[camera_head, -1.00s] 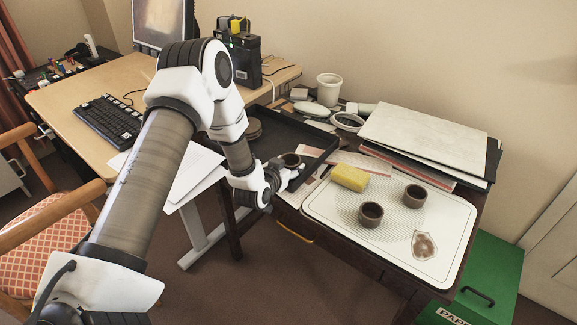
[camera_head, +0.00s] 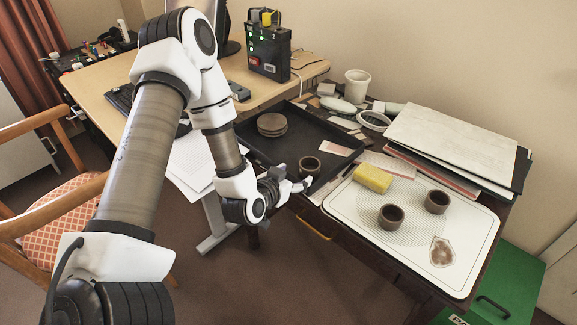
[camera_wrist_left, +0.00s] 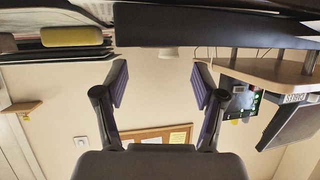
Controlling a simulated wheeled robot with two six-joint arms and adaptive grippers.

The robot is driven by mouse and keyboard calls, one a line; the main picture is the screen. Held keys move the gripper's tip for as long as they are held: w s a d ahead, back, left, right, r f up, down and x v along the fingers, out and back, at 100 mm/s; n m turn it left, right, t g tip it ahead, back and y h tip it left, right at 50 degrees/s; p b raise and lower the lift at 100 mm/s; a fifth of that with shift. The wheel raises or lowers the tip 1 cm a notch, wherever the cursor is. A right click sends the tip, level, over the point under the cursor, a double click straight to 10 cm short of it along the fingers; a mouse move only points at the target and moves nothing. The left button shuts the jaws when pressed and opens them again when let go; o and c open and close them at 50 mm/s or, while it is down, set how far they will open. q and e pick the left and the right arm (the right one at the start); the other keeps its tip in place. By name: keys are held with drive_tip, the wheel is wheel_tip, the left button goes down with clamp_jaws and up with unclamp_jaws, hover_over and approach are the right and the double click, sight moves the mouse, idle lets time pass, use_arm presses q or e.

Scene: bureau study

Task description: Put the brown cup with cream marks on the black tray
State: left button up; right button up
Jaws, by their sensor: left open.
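A small brown cup (camera_head: 309,168) stands upright inside the black tray (camera_head: 345,150), near its front edge. It looks brown with a paler band, but its marks are too small to make out. Two similar dark brown cups, one nearer (camera_head: 391,216) and one farther right (camera_head: 437,201), stand on the white board. My left gripper (camera_head: 297,185) is open at the tray's front edge, just in front of the cup and seemingly apart from it. In the left wrist view its fingers (camera_wrist_left: 160,80) are spread with nothing between them. The tray's dark edge (camera_wrist_left: 210,28) shows above. My right gripper is not in view.
Stacked round discs (camera_head: 272,124) lie in the tray's back left. The white board (camera_head: 350,212) also holds a yellow sponge (camera_head: 373,179) and a brown patch (camera_head: 442,252). A white pot (camera_head: 357,83) and stacked boards (camera_head: 455,140) stand behind. A wooden chair (camera_head: 55,205) is at left.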

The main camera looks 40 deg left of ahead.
use_arm(q)
drive_tip(key=s+d+f+g, duration=0.4)
drive_tip(key=s+f, duration=0.2)
drive_tip(key=s, duration=0.2)
drive_tip(key=s+d+f+g+h, duration=0.1)
drive_tip(key=s+d+f+g, duration=0.2)
drive_tip(key=s+f+g, duration=0.2)
drive_tip(key=s+d+f+g, duration=0.4)
drive_tip(key=s+f, duration=0.4)
drive_tip(key=s, duration=0.5)
drive_tip(key=shift+s+d+f+m+g+h, duration=0.25)
drive_tip(key=shift+d+m+g+h, duration=0.05)
drive_tip(key=shift+d+h, duration=0.1)
